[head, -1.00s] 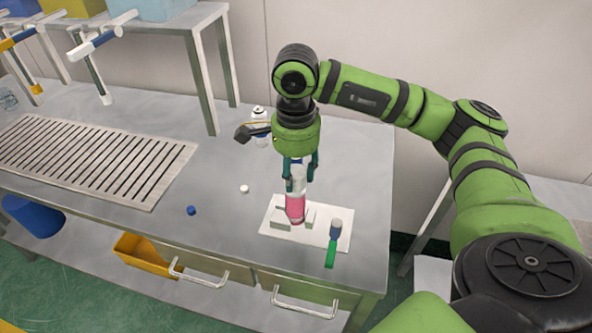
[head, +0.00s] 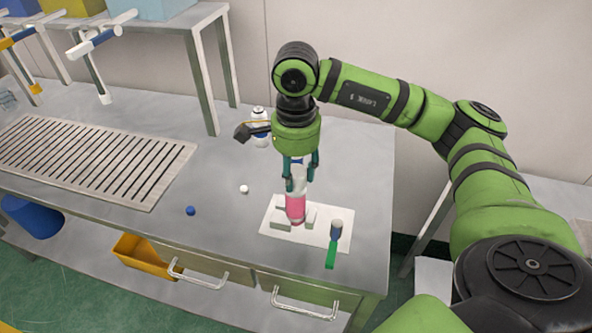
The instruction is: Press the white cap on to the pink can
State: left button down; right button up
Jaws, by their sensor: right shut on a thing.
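The pink can (head: 295,207) stands upright on the white board (head: 328,236), between small grey blocks; its upper part is whitish. My right gripper (head: 300,184) points down over the can, its fingers on either side of the can's upper part, and is shut on it. The small white cap (head: 244,189) lies on the bench to the left of the board, apart from the gripper. My left gripper is not in view.
A small blue cap (head: 190,210) lies near the bench's front. A white bottle (head: 260,128) stands behind my gripper. A slatted grate (head: 95,160) covers the left bench.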

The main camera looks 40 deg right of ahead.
aim_at(296, 171)
dwell(0.4)
jog(key=o, duration=0.8)
jog(key=shift+c, duration=0.2)
jog(key=o, duration=0.6)
jog(key=shift+r, duration=0.1)
jog(key=shift+r+p, duration=2)
jog(key=shift+r, duration=1.45)
